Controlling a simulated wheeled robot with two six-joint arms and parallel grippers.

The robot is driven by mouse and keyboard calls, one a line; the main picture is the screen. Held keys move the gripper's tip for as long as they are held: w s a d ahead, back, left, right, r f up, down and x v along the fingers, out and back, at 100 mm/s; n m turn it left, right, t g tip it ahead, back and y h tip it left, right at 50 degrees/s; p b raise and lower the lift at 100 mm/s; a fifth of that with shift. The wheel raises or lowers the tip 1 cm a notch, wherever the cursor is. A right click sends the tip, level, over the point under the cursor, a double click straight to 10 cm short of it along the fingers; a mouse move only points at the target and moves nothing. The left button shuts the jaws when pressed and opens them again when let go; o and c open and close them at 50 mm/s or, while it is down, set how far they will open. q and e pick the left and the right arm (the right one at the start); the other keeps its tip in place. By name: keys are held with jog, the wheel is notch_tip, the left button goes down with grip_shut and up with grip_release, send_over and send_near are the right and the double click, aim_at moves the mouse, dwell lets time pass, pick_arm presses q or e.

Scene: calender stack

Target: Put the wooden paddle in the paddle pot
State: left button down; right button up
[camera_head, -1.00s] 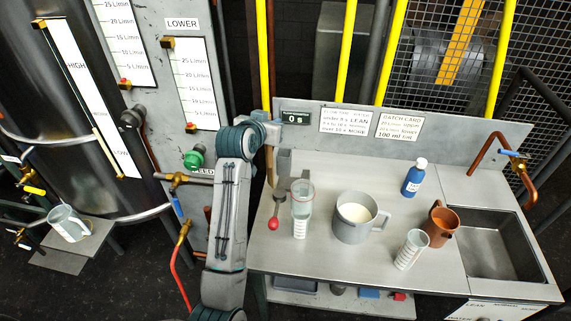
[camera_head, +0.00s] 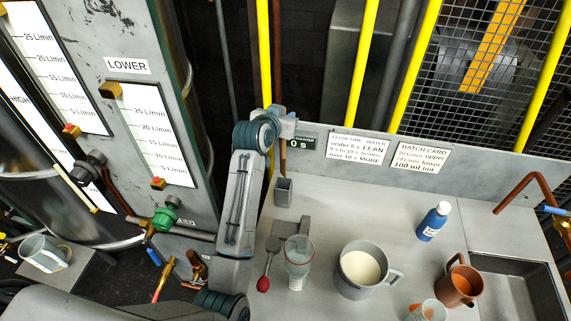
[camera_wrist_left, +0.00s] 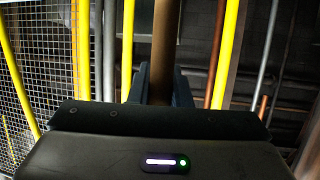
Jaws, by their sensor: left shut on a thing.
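My left gripper (camera_head: 287,121) is shut on the wooden paddle (camera_head: 283,158), a brown upright shaft. In the left wrist view the paddle (camera_wrist_left: 163,45) rises between the two dark fingers. The paddle pot (camera_head: 284,194), a small grey square holder, stands at the back left of the steel bench. The paddle's lower end shows right at the pot's rim; I cannot tell whether it is inside, above or behind it. My right gripper is not in view.
A clear beaker (camera_head: 298,262), a red-tipped tool (camera_head: 264,275), a grey jug (camera_head: 352,285) of pale liquid, a blue bottle (camera_head: 433,222) and a copper mug (camera_head: 460,288) stand on the bench. A backboard (camera_head: 470,180) runs behind. The back middle of the bench (camera_head: 350,210) is clear.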

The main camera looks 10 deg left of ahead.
pick_arm(q)
jog(key=p, duration=0.2)
send_over(281, 157)
jog(key=w, duration=0.2)
notch_tip(281, 157, down, 7)
jog(key=f, duration=0.2)
jog(key=f+p, duration=0.1)
jog(key=shift+w+d+f, duration=0.2)
jog(key=shift+w+d, duration=0.1)
jog(key=shift+w, duration=0.05)
jog(key=shift+f, duration=0.35)
notch_tip(281, 157, down, 2)
jog(key=shift+f+p, duration=0.2)
jog(key=shift+p, duration=0.3)
jog(key=shift+f, duration=0.6)
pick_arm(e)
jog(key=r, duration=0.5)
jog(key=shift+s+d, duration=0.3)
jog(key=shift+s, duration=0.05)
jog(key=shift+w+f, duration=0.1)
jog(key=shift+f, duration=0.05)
